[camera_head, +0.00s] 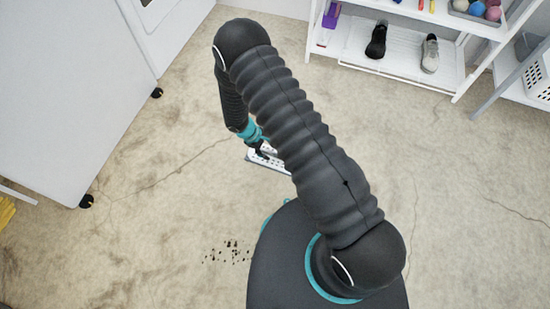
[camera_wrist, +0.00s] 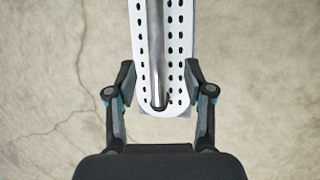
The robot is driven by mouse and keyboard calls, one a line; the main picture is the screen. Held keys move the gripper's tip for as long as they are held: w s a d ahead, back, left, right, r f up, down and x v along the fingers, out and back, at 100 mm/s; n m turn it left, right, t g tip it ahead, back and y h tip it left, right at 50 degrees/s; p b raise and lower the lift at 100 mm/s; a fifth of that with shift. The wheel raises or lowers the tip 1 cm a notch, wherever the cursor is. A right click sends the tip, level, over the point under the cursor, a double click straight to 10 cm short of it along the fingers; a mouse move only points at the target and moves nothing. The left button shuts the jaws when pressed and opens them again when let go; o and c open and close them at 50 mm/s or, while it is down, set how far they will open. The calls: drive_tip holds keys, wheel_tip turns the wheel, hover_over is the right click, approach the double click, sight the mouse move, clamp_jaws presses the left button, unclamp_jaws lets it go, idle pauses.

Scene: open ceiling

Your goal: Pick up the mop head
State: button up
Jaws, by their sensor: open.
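The mop head (camera_wrist: 142,60) is a white plate with rows of dark holes and a grey rod-like piece along its middle. It lies on the floor in the wrist view, its near rounded end between my fingers. My gripper (camera_wrist: 160,75) is open, with one finger on each side of the plate; I cannot tell whether they touch it. In the head view the mop head (camera_head: 254,158) shows partly below my gripper (camera_head: 262,148), and my arm hides the rest.
Dark specks (camera_head: 228,252) lie on the cracked floor (camera_head: 140,235). A white shelf (camera_head: 385,70) with shoes stands at the back right. A large white wheeled panel (camera_head: 60,95) stands at the left. The floor around the mop head is mostly clear.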

sight(274, 154)
drive_tip(key=shift+w+x, duration=0.15)
drive_tip(key=shift+x, duration=1.25)
drive_tip(key=shift+w+x, duration=0.1)
drive_tip(key=shift+x, duration=1.25)
clamp_jaws()
